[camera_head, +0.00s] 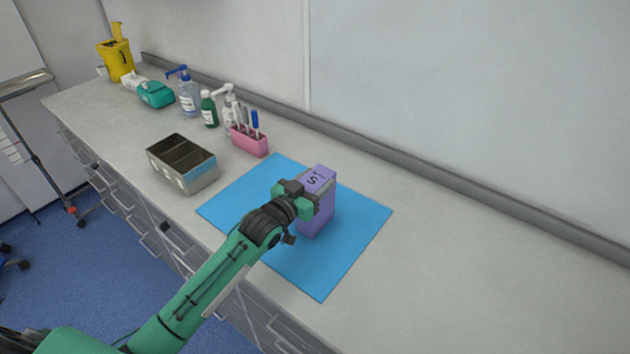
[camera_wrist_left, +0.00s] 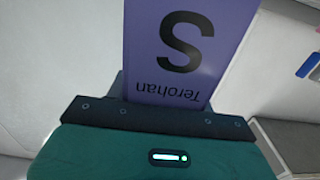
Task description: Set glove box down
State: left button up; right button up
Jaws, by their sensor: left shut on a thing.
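The glove box is a purple box (camera_head: 318,215) marked with an S, standing upright over the blue mat (camera_head: 355,220) on the counter. I cannot tell whether its bottom touches the mat. My left gripper (camera_head: 310,198) is shut on the box near its upper part, reaching in from the left. In the left wrist view the box (camera_wrist_left: 187,50) fills the space ahead of the gripper, its S and lettering upside down. The gripper's fingertips are hidden there. My right gripper is not in view.
A divided metal tray (camera_head: 182,165) stands left of the mat. Behind it are a pink pen holder (camera_head: 250,141), several bottles (camera_head: 189,97), a teal container (camera_head: 156,94) and a yellow bin (camera_head: 118,62). The counter right of the mat is clear, with a wall behind.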

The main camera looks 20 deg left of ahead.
pick_arm(q)
jog(key=o, duration=1.5)
jog(key=shift+f, duration=0.1)
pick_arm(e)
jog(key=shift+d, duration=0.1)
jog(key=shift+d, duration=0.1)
pick_arm(q)
jog(key=shift+r, duration=0.2)
jog(key=shift+s+a+f, duration=0.1)
jog(key=shift+s+f, duration=0.05)
jog(key=shift+s, duration=0.1)
jog(key=b+v, duration=0.3)
jog(key=v, duration=0.8)
jog(key=shift+s, duration=0.25)
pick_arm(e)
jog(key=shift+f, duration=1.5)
